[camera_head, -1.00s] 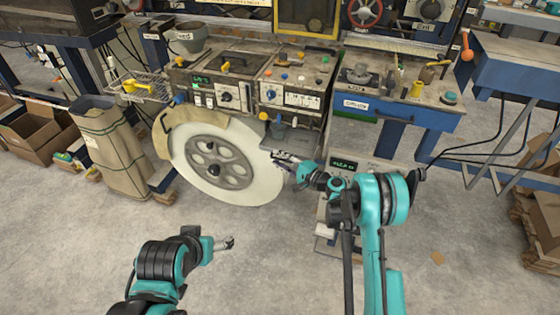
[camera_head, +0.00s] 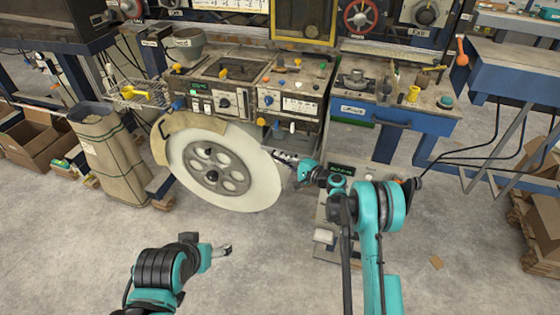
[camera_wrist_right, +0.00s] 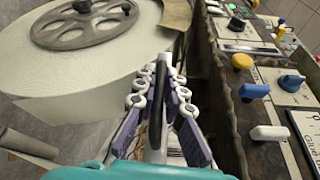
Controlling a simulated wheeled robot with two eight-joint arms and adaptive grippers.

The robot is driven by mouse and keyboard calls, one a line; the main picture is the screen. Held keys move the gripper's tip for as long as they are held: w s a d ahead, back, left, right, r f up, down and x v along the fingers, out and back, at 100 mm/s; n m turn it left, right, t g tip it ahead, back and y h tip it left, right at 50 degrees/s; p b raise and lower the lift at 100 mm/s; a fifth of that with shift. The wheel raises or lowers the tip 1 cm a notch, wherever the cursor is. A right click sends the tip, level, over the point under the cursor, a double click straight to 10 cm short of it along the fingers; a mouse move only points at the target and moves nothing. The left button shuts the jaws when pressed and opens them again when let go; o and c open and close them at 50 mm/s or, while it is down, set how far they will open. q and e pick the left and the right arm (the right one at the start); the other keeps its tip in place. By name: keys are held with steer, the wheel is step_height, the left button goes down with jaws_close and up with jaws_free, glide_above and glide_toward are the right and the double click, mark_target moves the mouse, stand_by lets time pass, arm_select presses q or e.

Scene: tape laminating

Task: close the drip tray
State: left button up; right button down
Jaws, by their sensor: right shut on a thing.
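The drip tray sits under the front of the control panel (camera_head: 290,103), to the right of the big white roll. In the right wrist view, the fingers of my right gripper (camera_wrist_right: 165,95) are closed around a dark narrow bar (camera_wrist_right: 186,112), which looks like the tray's handle. My left gripper (camera_head: 226,250) hangs over bare floor at the lower left, away from the machine; its fingers are too small to judge.
The big white roll (camera_head: 255,180) stands close to the left of my right gripper; it also fills the upper left of the wrist view (camera_wrist_right: 90,75). Coloured knobs line the panel. A blue workbench (camera_head: 420,122) stands to the right.

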steer(key=shift+w+d+r, duration=0.1)
steer(key=shift+w+d, duration=0.05)
steer(key=c, duration=1.6)
jaws_free()
steer(key=shift+w, duration=0.1)
steer(key=f+v, duration=0.1)
steer(key=v, duration=1.1)
steer(key=shift+r, duration=0.4)
